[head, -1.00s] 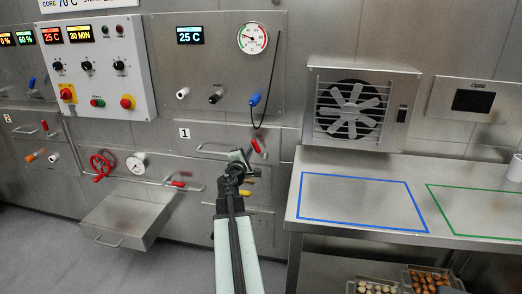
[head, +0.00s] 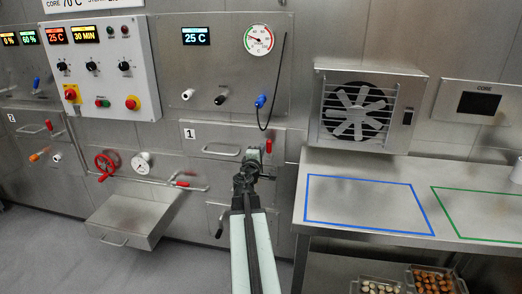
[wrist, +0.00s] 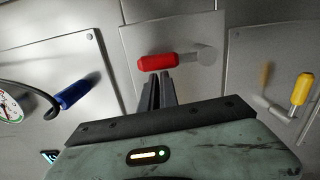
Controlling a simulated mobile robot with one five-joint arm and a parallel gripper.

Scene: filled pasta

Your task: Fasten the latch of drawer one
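Drawer one (head: 215,137), with the label "1" (head: 189,133) and a bar handle (head: 221,151), looks closed and flush with the wall. Its red latch lever (head: 268,146) stands upright at the right edge of the drawer front. In the wrist view, turned sideways, the red lever (wrist: 158,62) lies level, with its metal pivot (wrist: 207,54) at the right end. My gripper (head: 254,157) is just left of the lever in the head view. In the wrist view, my gripper's fingers (wrist: 159,76) are together, tips at the lever's lower edge. Whether they touch it is unclear.
A blue probe (head: 260,101) with a black cable hangs above the drawer. A yellow lever (wrist: 302,88) shows in the wrist view. An open lower drawer (head: 135,218) juts out at left. The steel table (head: 322,165) stands close at right.

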